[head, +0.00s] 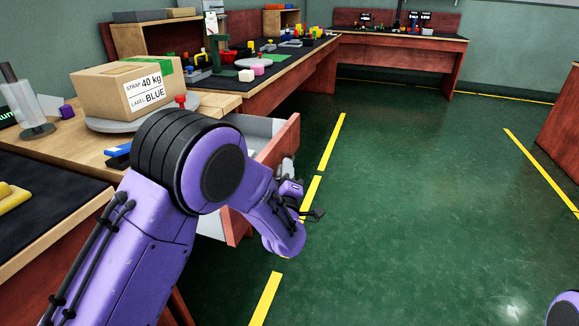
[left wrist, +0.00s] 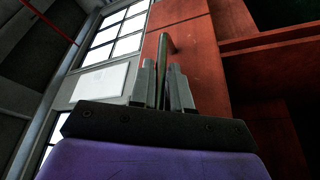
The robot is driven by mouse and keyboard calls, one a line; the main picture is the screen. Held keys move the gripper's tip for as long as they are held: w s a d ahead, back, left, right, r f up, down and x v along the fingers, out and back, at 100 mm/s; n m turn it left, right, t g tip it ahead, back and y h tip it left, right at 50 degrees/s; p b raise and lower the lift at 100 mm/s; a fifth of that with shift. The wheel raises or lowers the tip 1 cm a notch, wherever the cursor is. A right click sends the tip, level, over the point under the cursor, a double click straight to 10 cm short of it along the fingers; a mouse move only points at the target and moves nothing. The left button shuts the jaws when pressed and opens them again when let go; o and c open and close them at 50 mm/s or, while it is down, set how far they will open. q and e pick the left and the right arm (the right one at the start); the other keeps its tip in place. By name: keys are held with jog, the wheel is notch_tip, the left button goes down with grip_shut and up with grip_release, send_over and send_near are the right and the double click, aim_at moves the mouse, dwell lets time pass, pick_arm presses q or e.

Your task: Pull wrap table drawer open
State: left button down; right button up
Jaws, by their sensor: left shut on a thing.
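The wrap table (head: 75,140) stands at the left in the head view. Its drawer stands out from the table, with a red front (head: 285,145) and a pale grey inside (head: 259,127). My left gripper (head: 287,170) is at the outer side of the drawer front, partly hidden by my purple arm. In the left wrist view, the gripper's two grey fingers (left wrist: 162,88) are closed around the metal bar handle (left wrist: 165,48) on the red front (left wrist: 195,50). My right gripper is out of view.
A cardboard box (head: 125,90) with a "40 kg" and "BLUE" label rests on a round grey turntable (head: 110,125) on the wrap table. A blue item (head: 118,152) lies near its edge. Green floor (head: 420,200) right of the drawer is clear, with yellow stripes.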

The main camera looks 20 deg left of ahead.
pick_arm(q)
jog(key=shift+d, duration=0.25)
jog(key=c, duration=1.4)
grip_release()
jog(key=shift+c, duration=0.2)
jog(key=p+v, duration=0.1)
jog(key=v, duration=0.9)
jog(key=shift+s+p, duration=0.2)
jog(key=shift+p, duration=0.15)
jog(key=shift+d+f, duration=0.1)
jog(key=shift+d, duration=0.05)
